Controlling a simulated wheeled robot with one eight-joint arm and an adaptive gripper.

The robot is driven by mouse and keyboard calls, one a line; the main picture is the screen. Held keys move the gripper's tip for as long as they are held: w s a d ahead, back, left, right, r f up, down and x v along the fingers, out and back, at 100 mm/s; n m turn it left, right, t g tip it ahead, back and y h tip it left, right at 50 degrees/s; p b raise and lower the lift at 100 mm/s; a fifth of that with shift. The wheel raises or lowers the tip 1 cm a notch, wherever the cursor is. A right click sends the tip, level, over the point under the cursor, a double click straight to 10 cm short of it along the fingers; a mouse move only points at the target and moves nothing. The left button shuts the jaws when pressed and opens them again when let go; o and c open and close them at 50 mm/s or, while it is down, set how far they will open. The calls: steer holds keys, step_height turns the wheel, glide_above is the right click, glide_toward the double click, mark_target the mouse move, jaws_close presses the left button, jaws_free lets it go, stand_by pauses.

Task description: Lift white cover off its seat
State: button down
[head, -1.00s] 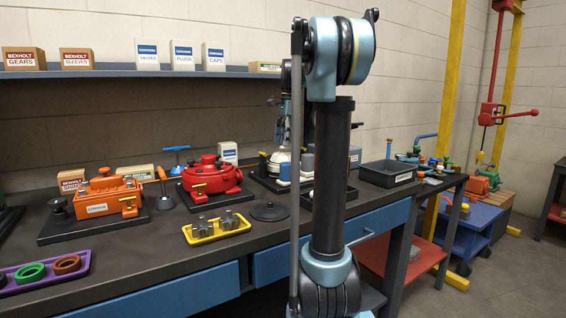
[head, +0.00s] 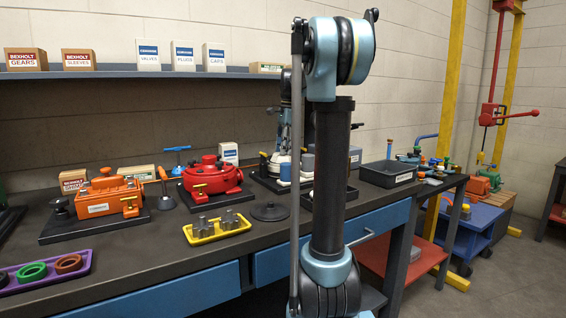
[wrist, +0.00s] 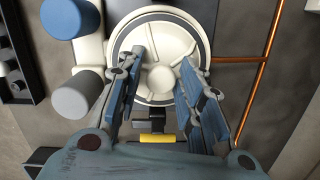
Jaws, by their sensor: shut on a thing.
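The white cover (wrist: 160,78) is round, with a raised middle and a grey ring near its rim, and fills the upper centre of the wrist view. My gripper (wrist: 162,66) has one finger on each side of the cover's raised middle and is shut on it. In the head view the white unit (head: 280,160) stands at the back of the bench, partly hidden by my arm. I cannot tell from these views whether the cover is seated or raised.
A blue cylinder (wrist: 70,16) and a grey cylinder (wrist: 78,97) stand left of the cover. A copper pipe (wrist: 268,45) runs to its right. A red motor housing (head: 212,176), a yellow tray (head: 218,228) and a black bin (head: 387,172) are on the bench.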

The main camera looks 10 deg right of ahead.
steer(key=shift+s+f, duration=0.1)
steer(key=shift+f, duration=0.1)
step_height(320, 180, up, 13)
stand_by(0.8)
